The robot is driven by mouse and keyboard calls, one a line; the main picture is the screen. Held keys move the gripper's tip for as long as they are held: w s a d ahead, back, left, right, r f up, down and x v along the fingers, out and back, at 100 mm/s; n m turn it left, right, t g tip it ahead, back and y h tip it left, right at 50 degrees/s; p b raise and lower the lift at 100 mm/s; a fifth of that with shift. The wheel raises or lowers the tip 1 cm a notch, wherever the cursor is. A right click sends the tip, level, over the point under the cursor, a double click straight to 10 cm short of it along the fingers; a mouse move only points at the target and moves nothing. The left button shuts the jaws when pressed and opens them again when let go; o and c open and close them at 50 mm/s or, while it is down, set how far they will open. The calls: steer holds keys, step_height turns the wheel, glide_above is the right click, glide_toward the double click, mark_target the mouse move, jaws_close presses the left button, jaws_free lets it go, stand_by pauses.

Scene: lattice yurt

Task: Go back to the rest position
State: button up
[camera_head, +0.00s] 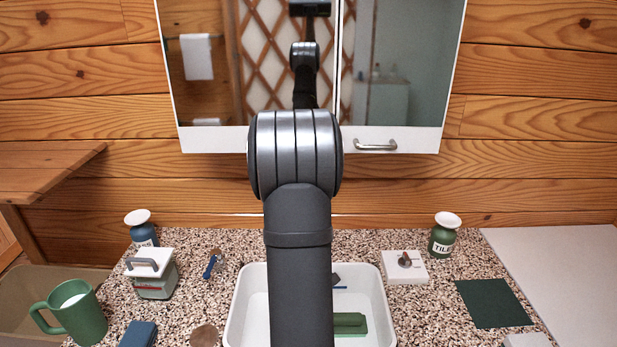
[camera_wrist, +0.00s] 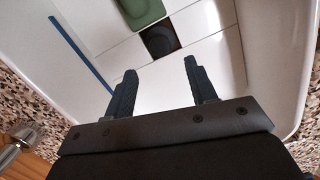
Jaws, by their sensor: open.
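My gripper (camera_wrist: 158,88) shows in the wrist view with its two dark fingers apart and nothing between them. It is over the white basin (camera_wrist: 225,75), pointing down into it. In the head view my arm rises in the middle and hides my gripper and the centre of the white basin (camera_head: 251,299). A green block (camera_wrist: 141,11) and a small dark piece (camera_wrist: 160,41) lie in the basin beyond the fingertips, apart from them. A thin blue strip (camera_wrist: 80,52) lies along the basin's left side in the wrist view.
A mirrored cabinet (camera_head: 400,138) hangs at the back. On the speckled counter stand a green mug (camera_head: 88,322), a lidded box (camera_head: 155,285), a blue jar (camera_head: 143,236), a green jar (camera_head: 442,243) and a white knob box (camera_head: 392,272). A dark green square (camera_head: 493,303) lies right.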

steer(key=f, duration=0.6)
steer(key=d+f, duration=0.1)
steer(key=f, duration=0.2)
steer(key=shift+s+f, duration=0.1)
steer(key=shift+s, duration=0.05)
